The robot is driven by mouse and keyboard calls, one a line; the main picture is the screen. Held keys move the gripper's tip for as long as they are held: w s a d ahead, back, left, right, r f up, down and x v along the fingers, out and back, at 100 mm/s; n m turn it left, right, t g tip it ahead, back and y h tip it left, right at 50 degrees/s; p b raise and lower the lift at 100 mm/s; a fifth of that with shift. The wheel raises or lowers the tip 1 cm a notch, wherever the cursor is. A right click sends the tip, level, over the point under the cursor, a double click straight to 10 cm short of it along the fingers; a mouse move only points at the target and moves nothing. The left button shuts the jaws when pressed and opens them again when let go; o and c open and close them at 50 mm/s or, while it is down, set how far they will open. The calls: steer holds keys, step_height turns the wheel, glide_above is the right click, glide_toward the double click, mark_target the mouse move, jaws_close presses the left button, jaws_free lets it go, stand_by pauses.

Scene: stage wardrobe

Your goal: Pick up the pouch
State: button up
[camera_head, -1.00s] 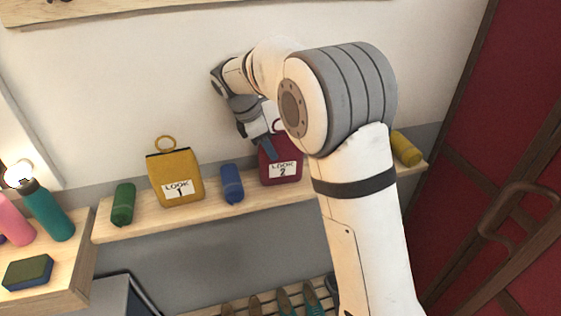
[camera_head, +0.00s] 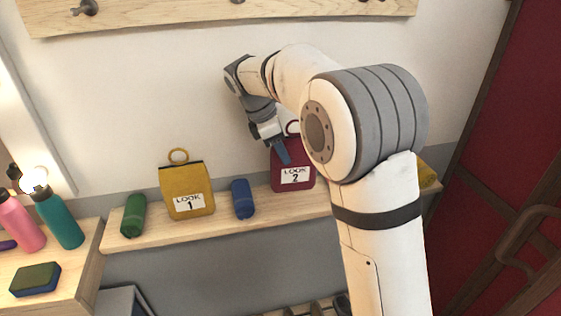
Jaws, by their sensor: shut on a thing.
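The dark red pouch (camera_head: 293,179) with a "LOOK 2" label and a ring on top is upright at the wall shelf (camera_head: 160,238). My gripper (camera_head: 283,152) reaches down from the upper left and is shut on the upper part of this pouch. One blue-grey finger lies across its front. The other finger is hidden. I cannot tell for sure whether the pouch's bottom touches the shelf. A mustard pouch (camera_head: 184,182) labelled "LOOK 1", with a ring on top, stands further left on the shelf, apart from my gripper.
A blue roll (camera_head: 243,199) lies between the pouches, and a green roll (camera_head: 134,215) is at the shelf's left end. A yellow roll (camera_head: 427,173) is partly behind my arm. Bottles (camera_head: 60,220) and a sponge (camera_head: 36,280) are on the left counter. A peg board (camera_head: 220,14) is above.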

step_height(320, 180, up, 3)
steer(key=shift+s+r, duration=0.1)
steer(key=s+d+b, duration=0.2)
steer(key=s, duration=0.7)
steer(key=s+d+b, duration=0.2)
steer(key=s+d, duration=0.1)
steer(key=s, duration=0.6)
steer(key=shift+s+d+b, duration=0.25)
steer(key=shift+s+b, duration=0.05)
steer(key=shift+s, duration=0.05)
